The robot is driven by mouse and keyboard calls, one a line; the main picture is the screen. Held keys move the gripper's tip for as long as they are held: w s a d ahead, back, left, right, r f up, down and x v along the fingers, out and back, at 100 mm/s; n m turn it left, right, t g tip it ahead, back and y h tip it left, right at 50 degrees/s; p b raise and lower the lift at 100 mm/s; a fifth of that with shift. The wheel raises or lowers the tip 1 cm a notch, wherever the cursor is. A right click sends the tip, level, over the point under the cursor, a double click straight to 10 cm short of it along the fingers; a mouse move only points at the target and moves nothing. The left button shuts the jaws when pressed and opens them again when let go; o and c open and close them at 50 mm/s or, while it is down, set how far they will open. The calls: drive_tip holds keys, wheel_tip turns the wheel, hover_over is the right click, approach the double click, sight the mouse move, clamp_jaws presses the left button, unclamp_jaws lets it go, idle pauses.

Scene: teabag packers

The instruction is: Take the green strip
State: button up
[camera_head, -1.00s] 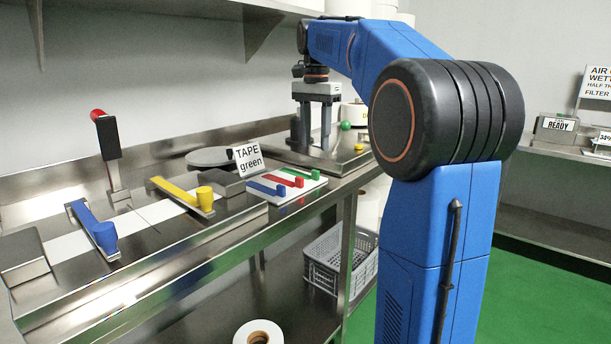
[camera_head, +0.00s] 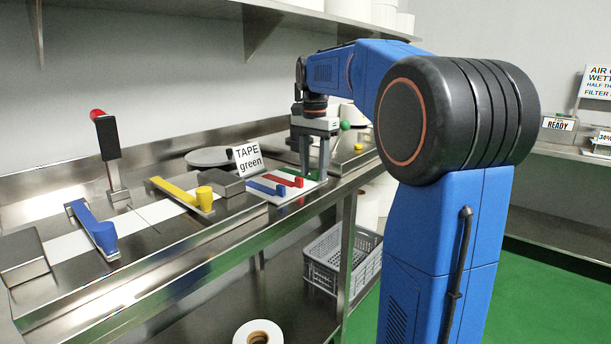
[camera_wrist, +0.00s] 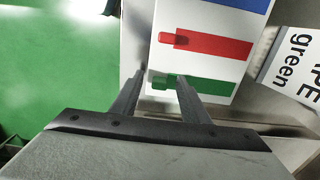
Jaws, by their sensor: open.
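The green strip (camera_wrist: 216,87) lies on a white board (camera_wrist: 195,65) in the wrist view, with a small raised peg at its left end. It lies below the red strip (camera_wrist: 218,48) and a blue strip (camera_wrist: 246,4). My gripper (camera_wrist: 158,76) is open and empty. Its fingertips are close to the peg end, one left of it and one overlapping the strip in the picture. Whether they touch it I cannot tell. In the head view my gripper (camera_head: 314,172) points down at the board's far right end and mostly hides the green strip.
A sign reading "TAPE green" (camera_head: 247,158) stands beside the board. A grey block (camera_head: 221,182), a yellow-handled holder (camera_head: 180,193) and a blue-handled one (camera_head: 92,230) stand farther left. The bench edge is close to the board. A grey crate (camera_head: 340,262) sits below.

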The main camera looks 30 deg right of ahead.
clamp_jaws()
drive_tip(key=shift+r, duration=0.1)
